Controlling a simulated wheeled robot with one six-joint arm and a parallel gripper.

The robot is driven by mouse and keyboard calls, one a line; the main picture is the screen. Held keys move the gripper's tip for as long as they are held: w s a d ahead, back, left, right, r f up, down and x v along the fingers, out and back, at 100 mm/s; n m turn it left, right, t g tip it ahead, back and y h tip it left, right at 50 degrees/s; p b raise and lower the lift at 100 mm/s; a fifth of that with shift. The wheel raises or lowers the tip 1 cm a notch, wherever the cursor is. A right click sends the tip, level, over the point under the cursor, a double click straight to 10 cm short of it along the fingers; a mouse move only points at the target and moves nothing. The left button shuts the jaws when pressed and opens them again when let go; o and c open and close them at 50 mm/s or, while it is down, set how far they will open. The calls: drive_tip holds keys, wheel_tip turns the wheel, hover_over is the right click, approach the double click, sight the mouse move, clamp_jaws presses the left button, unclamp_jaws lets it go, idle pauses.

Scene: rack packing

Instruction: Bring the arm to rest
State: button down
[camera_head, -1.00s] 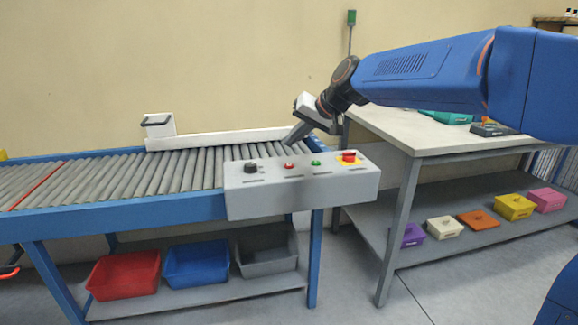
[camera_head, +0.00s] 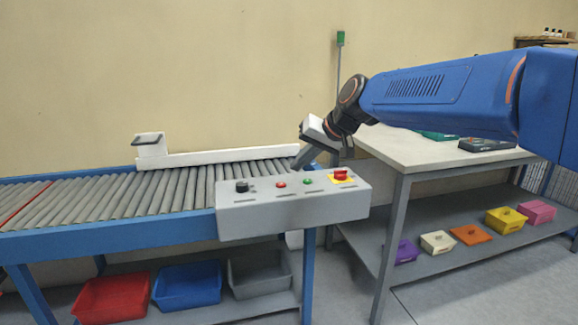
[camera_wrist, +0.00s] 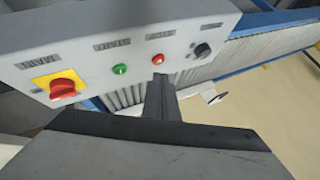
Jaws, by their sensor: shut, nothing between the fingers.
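My arm reaches in from the right in the head view, and my gripper (camera_head: 301,162) points down and left above the right end of the roller conveyor (camera_head: 160,192), behind the control box (camera_head: 292,205). In the wrist view my gripper (camera_wrist: 160,82) is shut with nothing between its fingers. Its tips overlap the picture of the control box (camera_wrist: 120,45) near the red button (camera_wrist: 157,60). I cannot tell the exact gap between the tips and the box.
A workbench (camera_head: 440,158) stands right, under my forearm, with a dark case (camera_head: 487,145) on it and several coloured boxes on its lower shelf. Red (camera_head: 112,299), blue (camera_head: 187,286) and grey (camera_head: 259,275) bins sit under the conveyor.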

drive_tip(key=s+d+f+h, duration=0.2)
drive_tip(key=s+d+f, duration=0.4)
drive_tip(key=s+d, duration=0.3)
drive_tip(key=s+d+f+h, duration=0.2)
drive_tip(key=s+d+f, duration=0.5)
drive_tip(key=s, duration=0.7)
drive_tip(key=s+d+f+m+h, duration=0.1)
drive_tip(key=s+d+f+h, duration=0.1)
drive_tip(key=s+d+f, duration=0.4)
drive_tip(key=s+d, duration=0.5)
drive_tip(key=s, duration=0.1)
drive_tip(key=shift+s+f+g, duration=0.15)
drive_tip(key=shift+g, duration=0.25)
